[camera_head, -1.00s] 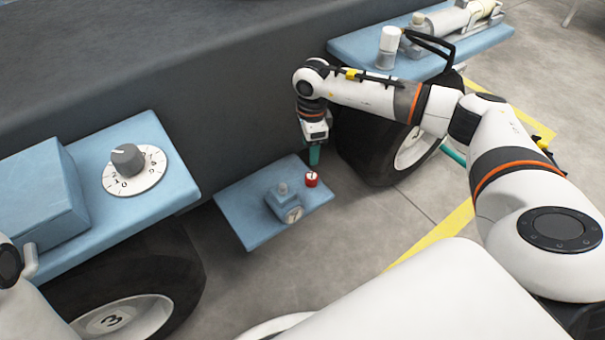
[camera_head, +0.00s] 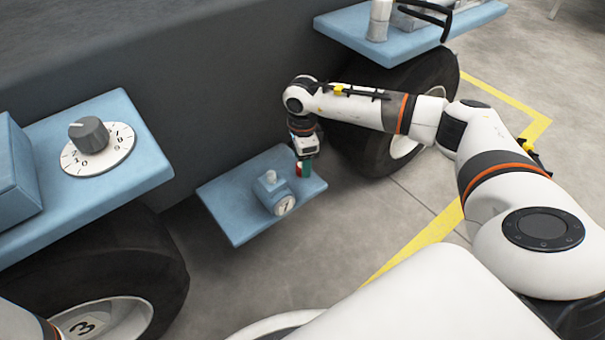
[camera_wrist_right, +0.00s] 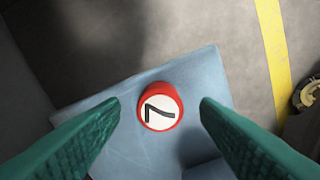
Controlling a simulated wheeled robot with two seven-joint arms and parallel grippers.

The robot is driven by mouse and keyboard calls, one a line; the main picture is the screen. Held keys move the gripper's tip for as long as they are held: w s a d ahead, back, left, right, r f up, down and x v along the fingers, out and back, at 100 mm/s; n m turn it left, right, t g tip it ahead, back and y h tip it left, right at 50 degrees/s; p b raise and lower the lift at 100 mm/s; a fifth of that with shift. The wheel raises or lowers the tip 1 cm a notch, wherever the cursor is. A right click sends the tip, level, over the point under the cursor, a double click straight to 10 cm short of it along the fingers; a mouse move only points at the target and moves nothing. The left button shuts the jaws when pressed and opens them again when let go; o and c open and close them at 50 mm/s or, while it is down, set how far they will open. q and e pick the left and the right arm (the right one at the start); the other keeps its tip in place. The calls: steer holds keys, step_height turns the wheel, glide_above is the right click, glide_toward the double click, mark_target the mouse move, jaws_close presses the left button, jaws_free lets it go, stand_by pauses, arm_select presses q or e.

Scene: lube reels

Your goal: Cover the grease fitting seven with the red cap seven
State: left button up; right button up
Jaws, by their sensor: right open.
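The red cap seven (camera_wrist_right: 160,106), with a white top marked 7, stands on the small low blue shelf (camera_head: 232,222). It lies between the open green fingers of my right gripper (camera_wrist_right: 160,108) in the right wrist view, with a gap on each side. In the head view the right gripper (camera_head: 303,168) is at the shelf's right part, partly hiding the red cap (camera_head: 298,170). The grease fitting seven (camera_head: 270,178) is a blue block with a nub on top and a round face marked 7. It stands left of the cap. My left gripper does not show.
A blue shelf with a grey dial (camera_head: 88,134) is at the left. Another blue shelf (camera_head: 400,42) at the top right carries a white bottle (camera_head: 380,18). A black wheel (camera_head: 425,95) stands behind my right arm. Open floor lies in front of the low shelf.

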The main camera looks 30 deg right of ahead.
step_height(320, 180, down, 2)
steer(key=shift+f+b, duration=0.15)
steer(key=shift+b, duration=0.3)
steer(key=shift+c, duration=0.4)
steer(key=c, duration=1)
steer(key=shift+o, duration=0.2)
